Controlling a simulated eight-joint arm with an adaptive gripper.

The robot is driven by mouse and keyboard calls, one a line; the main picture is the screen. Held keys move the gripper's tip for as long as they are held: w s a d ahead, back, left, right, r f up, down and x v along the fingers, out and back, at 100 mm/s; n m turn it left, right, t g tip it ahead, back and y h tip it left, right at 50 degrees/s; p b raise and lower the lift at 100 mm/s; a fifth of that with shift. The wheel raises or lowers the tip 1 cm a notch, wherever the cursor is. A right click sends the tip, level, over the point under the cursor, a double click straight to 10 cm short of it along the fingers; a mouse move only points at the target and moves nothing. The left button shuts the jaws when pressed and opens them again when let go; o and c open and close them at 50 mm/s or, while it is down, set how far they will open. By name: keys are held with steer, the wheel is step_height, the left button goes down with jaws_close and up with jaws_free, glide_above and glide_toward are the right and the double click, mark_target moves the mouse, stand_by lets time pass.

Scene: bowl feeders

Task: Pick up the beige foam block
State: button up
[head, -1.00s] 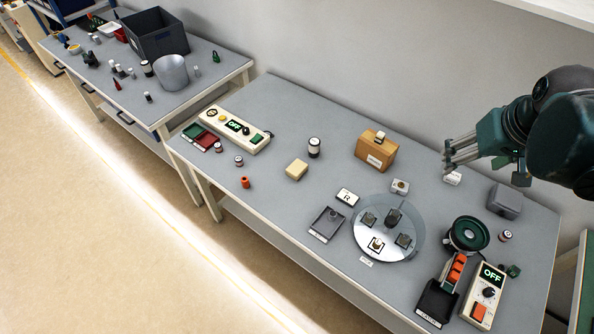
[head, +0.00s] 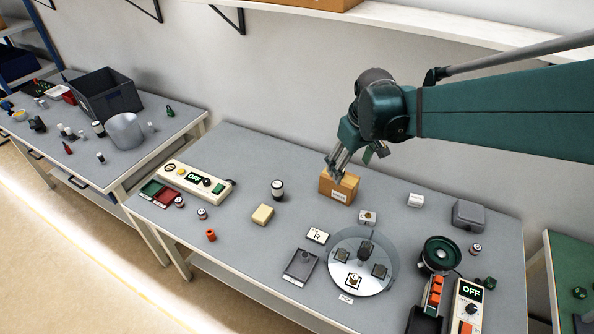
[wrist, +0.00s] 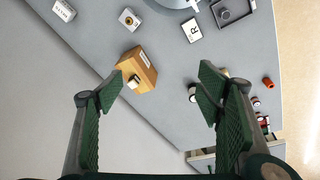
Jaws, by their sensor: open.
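The beige foam block (head: 262,215) lies flat on the grey table, left of the wooden box and right of the control panel in the head view. In the wrist view a small beige patch (wrist: 225,73) shows behind the right finger; it may be the block, mostly hidden. My gripper (head: 338,165) is above the wooden box in the head view, to the right of and higher than the block. It is open and empty, its fingers wide apart in the wrist view (wrist: 161,80).
The wooden box (head: 339,188) stands below my gripper. A round glass turntable (head: 385,262) is farther right. Bare table surrounds the block.

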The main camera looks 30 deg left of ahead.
steer(key=a+f+n+g, duration=0.1)
steer(key=a+f+n, duration=0.1)
steer(key=a+f, duration=0.5)
steer(key=a+f+n, duration=0.1)
steer(key=a+f, duration=0.3)
steer(key=a, duration=0.5)
steer(key=n+g+h+b, duration=0.1)
steer(key=n+b, duration=0.1)
steer(key=n, duration=0.2)
glide_above(261, 212)
step_height(261, 212, down, 14)
steer(key=shift+w+a, duration=0.1)
steer(key=shift+w, duration=0.05)
steer(key=shift+f, duration=1.3)
steer(key=shift+f, duration=2.6)
